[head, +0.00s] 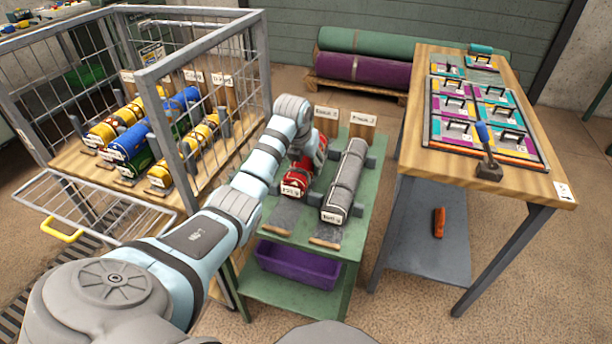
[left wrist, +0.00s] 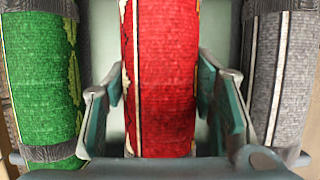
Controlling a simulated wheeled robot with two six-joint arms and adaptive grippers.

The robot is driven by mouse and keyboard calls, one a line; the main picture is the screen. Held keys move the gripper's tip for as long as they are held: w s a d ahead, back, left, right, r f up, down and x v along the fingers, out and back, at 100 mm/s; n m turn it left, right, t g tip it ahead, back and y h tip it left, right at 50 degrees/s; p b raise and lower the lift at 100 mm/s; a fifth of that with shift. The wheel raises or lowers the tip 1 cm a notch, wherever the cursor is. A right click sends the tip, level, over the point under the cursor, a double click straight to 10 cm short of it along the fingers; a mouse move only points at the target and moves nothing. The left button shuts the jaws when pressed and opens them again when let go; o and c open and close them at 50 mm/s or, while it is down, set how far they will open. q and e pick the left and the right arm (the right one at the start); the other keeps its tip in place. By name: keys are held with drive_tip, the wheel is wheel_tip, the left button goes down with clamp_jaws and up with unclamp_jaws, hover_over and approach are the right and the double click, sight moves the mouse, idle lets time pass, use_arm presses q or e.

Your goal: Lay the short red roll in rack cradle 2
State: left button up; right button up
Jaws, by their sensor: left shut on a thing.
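The short red roll (head: 294,184) is over the green table (head: 345,254), with a white label on its near end. My left gripper (head: 304,156) reaches down onto it and is shut on it. In the left wrist view the red roll (left wrist: 165,85) runs between the two fingers. Whether it rests on the table or hangs just above is unclear. A grey roll (head: 346,182) lies in dark supports to its right. Two wooden signs (head: 326,121) stand behind the rolls; their writing is too small to read surely. My right gripper is not in view.
A wire cage (head: 60,92) with several yellow, blue and green rolls stands at the left. A green roll (left wrist: 42,75) lies left of the red one in the left wrist view. A wooden table (head: 495,180) with coloured panels stands at the right. A purple bin (head: 298,264) sits below.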

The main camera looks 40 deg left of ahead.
use_arm(q)
drive_tip(key=shift+f, duration=0.7)
drive_tip(key=shift+r, duration=0.1)
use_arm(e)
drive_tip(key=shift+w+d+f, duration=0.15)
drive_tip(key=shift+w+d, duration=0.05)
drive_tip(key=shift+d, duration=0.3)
use_arm(q)
drive_tip(key=o, duration=1.2)
drive_tip(key=shift+o, duration=0.2)
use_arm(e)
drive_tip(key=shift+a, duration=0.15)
